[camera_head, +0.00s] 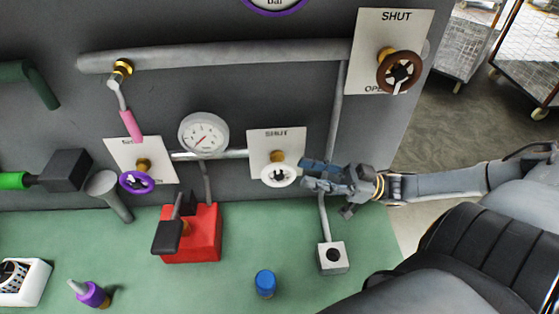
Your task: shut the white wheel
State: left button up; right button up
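The white wheel (268,178) is a small handwheel on a brass stem in front of a pale plate (265,140) marked SHUT at its top. The plate's lower part is hidden behind the wheel. My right gripper (303,175) comes in from the right, with its fingertips close to the right side of the wheel's rim. Its two fingers look parted, one above the other, with nothing visible between them. I cannot tell whether a fingertip touches the rim. My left gripper is not in view.
A brown wheel (383,72) on a SHUT/OPEN plate is at upper right; a purple wheel (125,182) is at left. A gauge (203,133), a red box (205,240) with a lever, a grey switch box (332,262) and a blue button (265,282) are nearby.

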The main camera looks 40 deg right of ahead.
aim_at(271, 165)
jog(key=p+x, duration=0.1)
jog(key=x, duration=0.6)
jog(key=shift+w+a+r, duration=0.15)
jog(key=shift+w+a, duration=0.05)
jog(key=shift+a, duration=0.1)
grip_shut()
